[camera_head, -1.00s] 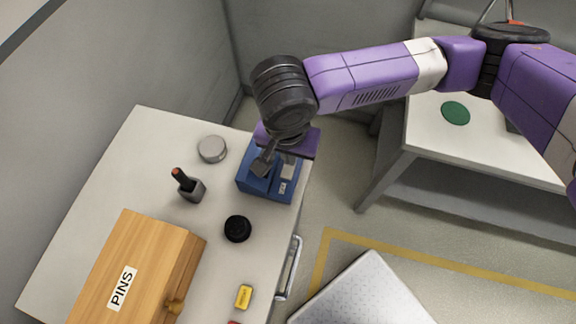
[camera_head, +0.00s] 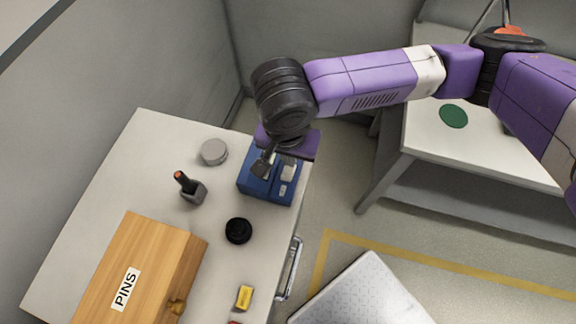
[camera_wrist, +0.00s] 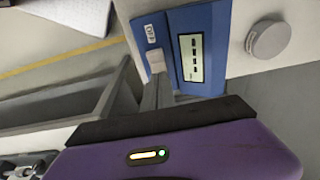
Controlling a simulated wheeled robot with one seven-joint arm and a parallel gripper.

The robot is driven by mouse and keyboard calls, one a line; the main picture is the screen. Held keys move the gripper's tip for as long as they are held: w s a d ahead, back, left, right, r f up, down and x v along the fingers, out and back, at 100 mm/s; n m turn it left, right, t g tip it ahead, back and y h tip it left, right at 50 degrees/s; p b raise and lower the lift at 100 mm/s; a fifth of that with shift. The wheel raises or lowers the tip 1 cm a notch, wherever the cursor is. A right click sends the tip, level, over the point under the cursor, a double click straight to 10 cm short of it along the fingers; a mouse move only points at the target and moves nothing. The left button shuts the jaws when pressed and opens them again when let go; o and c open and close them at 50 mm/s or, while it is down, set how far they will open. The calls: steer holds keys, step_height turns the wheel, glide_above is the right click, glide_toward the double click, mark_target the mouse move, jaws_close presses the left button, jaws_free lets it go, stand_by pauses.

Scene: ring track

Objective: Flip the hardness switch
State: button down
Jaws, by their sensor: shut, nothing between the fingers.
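The hardness switch is a pale lever (camera_wrist: 156,61) on a blue device (camera_head: 254,187), which stands at the table's far right corner in the head view. In the wrist view, a white label (camera_wrist: 150,33) is just above the lever, and a black-framed display (camera_wrist: 192,58) is to its right. My gripper (camera_wrist: 158,84) is shut and empty, its grey fingers close together at the lever's lower end. I cannot tell whether they touch it. In the head view, my wrist covers the back of the device.
On the table (camera_head: 140,180) are a grey round disc (camera_head: 214,152), a red-tipped tool in a dark holder (camera_head: 190,188), a black round knob (camera_head: 238,230), a yellow block (camera_head: 244,297) and a wooden PINS box (camera_head: 140,265). Another table (camera_head: 430,140) with a green disc stands right.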

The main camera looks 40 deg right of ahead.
step_height(320, 180, up, 6)
steer(key=p, duration=0.4)
steer(key=shift+f+p, duration=0.25)
steer(key=shift+p, duration=0.15)
